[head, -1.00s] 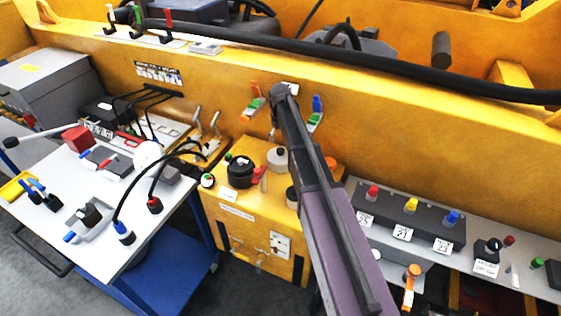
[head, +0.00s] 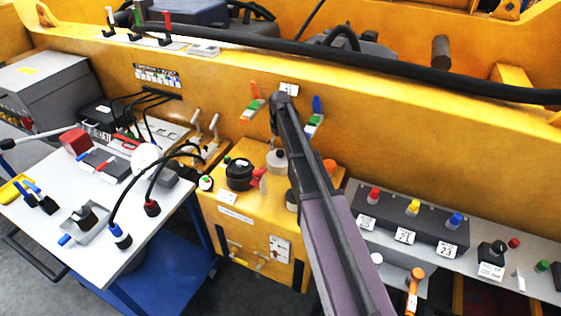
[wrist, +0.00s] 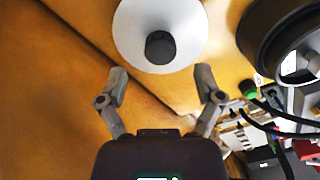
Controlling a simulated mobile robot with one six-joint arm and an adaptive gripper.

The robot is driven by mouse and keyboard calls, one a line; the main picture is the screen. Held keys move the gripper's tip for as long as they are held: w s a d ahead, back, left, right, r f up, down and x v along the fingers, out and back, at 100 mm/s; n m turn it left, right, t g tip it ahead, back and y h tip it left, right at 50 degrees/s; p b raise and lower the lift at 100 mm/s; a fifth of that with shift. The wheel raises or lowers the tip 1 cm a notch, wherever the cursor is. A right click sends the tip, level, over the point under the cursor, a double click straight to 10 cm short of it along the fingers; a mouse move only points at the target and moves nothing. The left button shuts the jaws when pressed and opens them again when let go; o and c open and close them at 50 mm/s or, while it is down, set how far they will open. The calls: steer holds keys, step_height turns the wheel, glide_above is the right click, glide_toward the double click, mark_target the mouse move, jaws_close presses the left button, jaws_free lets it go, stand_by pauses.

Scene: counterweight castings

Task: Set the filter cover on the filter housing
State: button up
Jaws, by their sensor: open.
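In the wrist view, a white round part with a dark central knob (wrist: 160,47) lies just beyond my gripper (wrist: 162,85). In the head view the pale round part (head: 277,161) stands on top of the yellow cabinet, beside my arm. I cannot tell for sure whether it is the filter cover or the filter housing. A dark round part (head: 291,199) on the cabinet is partly hidden by my arm. My gripper is hidden in the head view.
A black round part (head: 239,174) and a red handle (head: 258,178) are close by on the cabinet. A yellow wall rises behind. A cart (head: 85,262) with cables and tools stands left; a switch box (head: 410,222) is right.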

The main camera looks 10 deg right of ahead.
mark_target(280, 151)
steer(key=shift+s+f+b, duration=0.1)
steer(key=shift+f+b, duration=1.8)
steer(key=shift+f, duration=0.25)
jaws_close()
